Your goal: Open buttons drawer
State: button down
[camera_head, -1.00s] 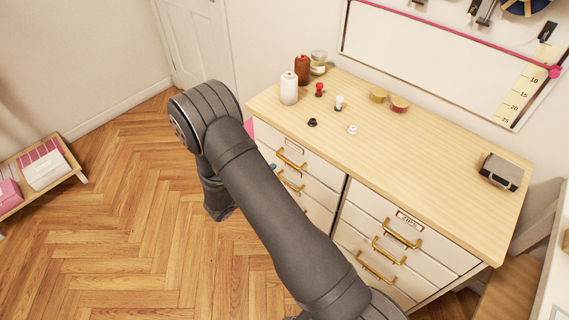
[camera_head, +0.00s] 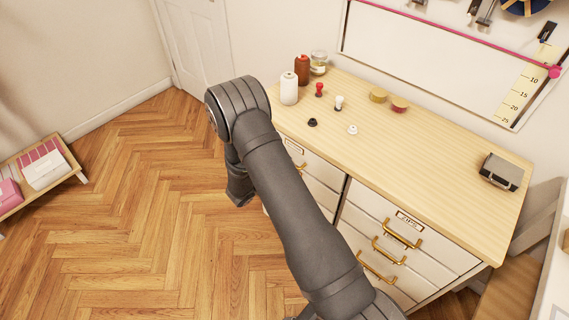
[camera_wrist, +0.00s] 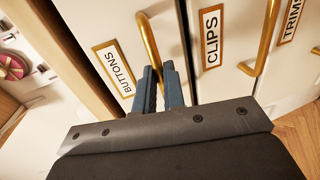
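The buttons drawer (camera_wrist: 90,20) has a white front with a brass-framed label reading BUTTONS (camera_wrist: 119,68). Its brass bar handle (camera_wrist: 147,38) runs down to my gripper (camera_wrist: 163,72) in the wrist view. The two blue-grey fingers stand close together with a narrow gap, and their tips are at the handle's near part. I cannot tell whether they grip the bar or only stand around it. No clear opening of the drawer shows. In the head view my arm hides the gripper and most of this drawer.
The CLIPS drawer (camera_wrist: 222,70) and TRIMS drawer (camera_wrist: 305,55) lie alongside in the wrist view. In the head view the wooden cabinet top (camera_head: 440,140) carries bottles, spools and a dark box (camera_head: 501,171). A second drawer column (camera_head: 360,215) stands to the right. Open parquet floor (camera_head: 130,220) lies left.

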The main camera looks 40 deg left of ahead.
jog(key=f+v, duration=0.2)
jog(key=v, duration=1)
jog(key=s+f+v, duration=0.1)
jog(key=f+v, duration=0.2)
jog(key=v, duration=1)
jog(key=shift+s, duration=0.3)
jog(key=shift+f, duration=0.1)
jog(key=c, duration=1.5)
grip_release()
jog(key=shift+s, duration=0.1)
jog(key=v, duration=1.7)
jog(key=shift+s, duration=0.1)
jog(key=x, duration=1.7)
jog(key=shift+w, duration=0.25)
